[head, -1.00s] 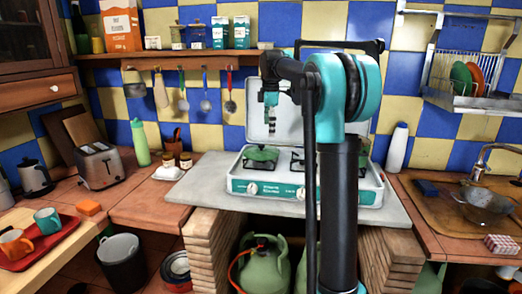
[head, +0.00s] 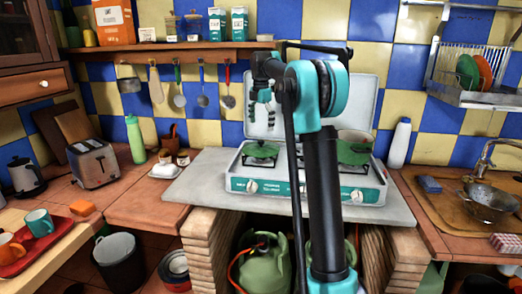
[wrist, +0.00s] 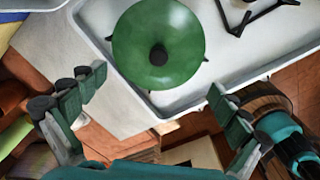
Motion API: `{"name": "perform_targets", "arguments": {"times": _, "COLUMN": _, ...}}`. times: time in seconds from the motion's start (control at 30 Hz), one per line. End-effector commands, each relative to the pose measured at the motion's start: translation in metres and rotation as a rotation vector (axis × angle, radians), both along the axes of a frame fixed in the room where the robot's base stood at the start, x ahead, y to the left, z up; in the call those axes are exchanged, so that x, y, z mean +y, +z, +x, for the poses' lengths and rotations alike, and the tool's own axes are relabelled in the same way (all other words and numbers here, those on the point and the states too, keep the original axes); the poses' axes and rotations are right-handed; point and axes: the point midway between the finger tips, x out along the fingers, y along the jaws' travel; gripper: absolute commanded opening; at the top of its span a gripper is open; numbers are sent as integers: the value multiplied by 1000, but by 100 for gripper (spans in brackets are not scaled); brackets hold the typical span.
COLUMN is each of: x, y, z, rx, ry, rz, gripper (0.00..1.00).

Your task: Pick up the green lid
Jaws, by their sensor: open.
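The green lid (head: 261,150), round with a dark knob, lies on the left burner of the camping stove (head: 301,195). In the wrist view the lid (wrist: 185,50) is at the top middle, seen from above with its black knob. My gripper (head: 262,122) is above the stove and over the lid in the head view. In the wrist view my gripper (wrist: 158,105) is open and empty, its two fingers spread wide. The lid lies beyond the fingertips, apart from them.
A green pot (head: 354,150) stands on the right burner, partly behind my arm. The stove's raised cover (head: 245,98) stands behind. Utensils (head: 179,92) hang on the wall at left.

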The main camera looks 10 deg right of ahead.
Motion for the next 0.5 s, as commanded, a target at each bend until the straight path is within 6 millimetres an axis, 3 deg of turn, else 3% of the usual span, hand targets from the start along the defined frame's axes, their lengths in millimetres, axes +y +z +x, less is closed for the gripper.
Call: {"name": "perform_targets", "arguments": {"times": 0.5, "x": -1, "y": -55, "z": 4, "rx": 0, "ry": -1, "rz": 0, "gripper": 100}}
